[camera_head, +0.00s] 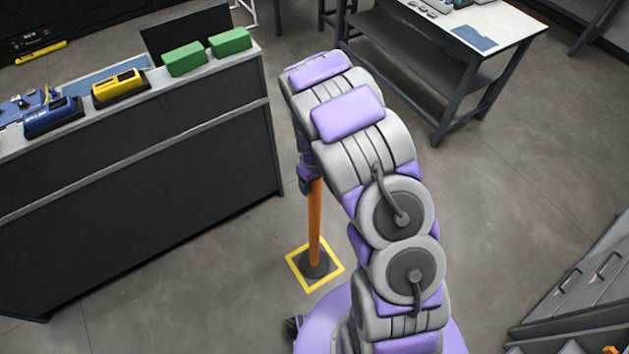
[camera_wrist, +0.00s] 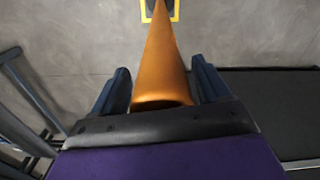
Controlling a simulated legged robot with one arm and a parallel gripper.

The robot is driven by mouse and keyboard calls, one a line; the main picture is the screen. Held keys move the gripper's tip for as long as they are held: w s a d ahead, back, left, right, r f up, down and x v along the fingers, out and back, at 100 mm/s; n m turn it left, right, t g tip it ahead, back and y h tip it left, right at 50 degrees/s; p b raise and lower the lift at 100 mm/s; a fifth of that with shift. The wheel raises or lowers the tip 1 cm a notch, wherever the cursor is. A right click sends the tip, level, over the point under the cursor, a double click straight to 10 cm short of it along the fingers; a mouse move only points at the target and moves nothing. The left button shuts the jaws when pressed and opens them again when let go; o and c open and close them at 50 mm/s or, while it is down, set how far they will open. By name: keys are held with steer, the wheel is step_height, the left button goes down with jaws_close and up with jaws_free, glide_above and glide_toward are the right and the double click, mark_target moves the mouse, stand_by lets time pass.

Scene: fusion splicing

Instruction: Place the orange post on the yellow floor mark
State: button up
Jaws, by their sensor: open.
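The orange post (camera_head: 315,222) stands upright on a dark round base (camera_head: 314,265). The base rests inside the yellow floor mark (camera_head: 335,284), a square outline on the floor. My gripper (camera_head: 309,184) is at the upper end of the post. In the wrist view the orange post (camera_wrist: 162,65) runs between the two dark fingers of my gripper (camera_wrist: 161,88), with a finger on each side and slight gaps. The jaws are open around the post. Part of the yellow floor mark (camera_wrist: 177,12) shows at the top of the wrist view.
A dark counter (camera_head: 150,190) stands at the left, with a yellow case (camera_head: 119,88), a blue case (camera_head: 52,118) and green boxes (camera_head: 185,59) on top. A workbench (camera_head: 490,27) is at the back right. Grey drawers (camera_head: 590,275) stand at the lower right. Floor between is clear.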

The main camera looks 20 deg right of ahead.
step_height(320, 180, up, 10)
steer(key=shift+d+r+p, duration=0.1)
steer(key=shift+r+p, duration=0.15)
steer(key=shift+p, duration=0.8)
steer(key=shift+s+r, duration=0.15)
steer(key=shift+r, duration=0.6)
steer(key=s+r+m, duration=0.2)
steer(key=s+r, duration=0.5)
steer(key=r, duration=0.2)
steer(key=s+r+m, duration=0.1)
steer(key=s+r, duration=0.3)
steer(key=s, duration=0.5)
steer(key=s+r+m+g, duration=0.1)
steer(key=s+r, duration=0.2)
steer(key=s, duration=0.6)
steer(key=s+r+m, duration=0.1)
steer(key=s+r, duration=0.3)
steer(key=s, duration=0.5)
steer(key=shift+r+g, duration=0.35)
steer(key=shift+g, duration=0.05)
